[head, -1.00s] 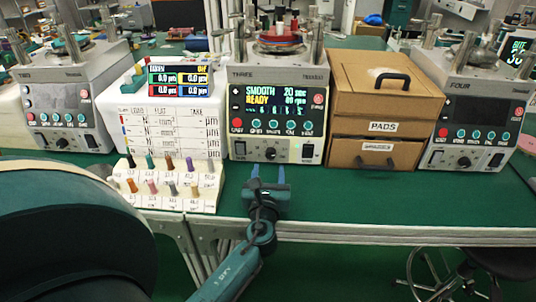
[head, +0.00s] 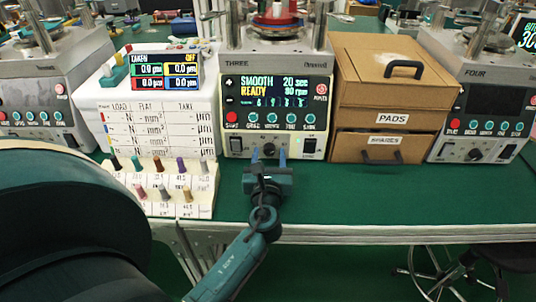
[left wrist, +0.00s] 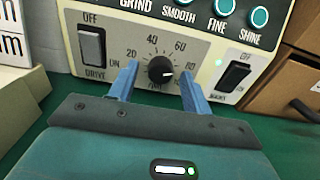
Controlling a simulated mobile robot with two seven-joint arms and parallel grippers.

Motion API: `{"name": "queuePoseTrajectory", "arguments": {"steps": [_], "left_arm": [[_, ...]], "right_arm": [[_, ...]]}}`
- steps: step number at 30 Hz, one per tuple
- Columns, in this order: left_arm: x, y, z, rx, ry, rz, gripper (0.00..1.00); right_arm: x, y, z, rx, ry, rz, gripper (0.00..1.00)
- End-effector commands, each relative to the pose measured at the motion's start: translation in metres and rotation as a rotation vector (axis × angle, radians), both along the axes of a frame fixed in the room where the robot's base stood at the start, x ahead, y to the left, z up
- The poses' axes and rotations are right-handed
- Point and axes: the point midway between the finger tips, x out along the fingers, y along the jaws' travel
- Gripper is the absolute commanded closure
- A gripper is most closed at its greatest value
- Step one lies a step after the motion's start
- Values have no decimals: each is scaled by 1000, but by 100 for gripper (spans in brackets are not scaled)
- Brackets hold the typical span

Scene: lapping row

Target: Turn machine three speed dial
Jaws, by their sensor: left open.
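Machine three (head: 276,95) stands at the back of the green bench, its screen reading SMOOTH 20 sec, READY and 80 rpm. Its speed dial (head: 269,150) is a small black knob low on the front panel. In the left wrist view the dial (left wrist: 161,69) sits between numbers 20, 40, 60 and 80, with its white mark pointing right, near 80. My left gripper (head: 268,156) is open in front of the dial. In the left wrist view its blue fingers (left wrist: 161,82) stand on either side of the dial, apart from it. My right gripper is not in view.
A DRIVE rocker switch (left wrist: 92,47) is left of the dial and another rocker switch (left wrist: 235,75) right of it. A stand of coloured pegs (head: 165,190) is at left; a cardboard PADS box (head: 385,90) is at right. Machine four (head: 485,100) stands beyond it.

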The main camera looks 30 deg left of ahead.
Motion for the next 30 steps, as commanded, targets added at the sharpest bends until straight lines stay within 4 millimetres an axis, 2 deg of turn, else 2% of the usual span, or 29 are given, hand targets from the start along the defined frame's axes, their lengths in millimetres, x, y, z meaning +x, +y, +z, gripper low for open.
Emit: {"name": "queuePoseTrajectory", "arguments": {"steps": [6,22,30], "left_arm": [[0,0,0,0,0,0,52],[0,0,0,0,0,0,95],[0,0,4,80,51,-1,96]], "right_arm": [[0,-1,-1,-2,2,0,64],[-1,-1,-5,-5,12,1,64],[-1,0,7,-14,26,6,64]]}}
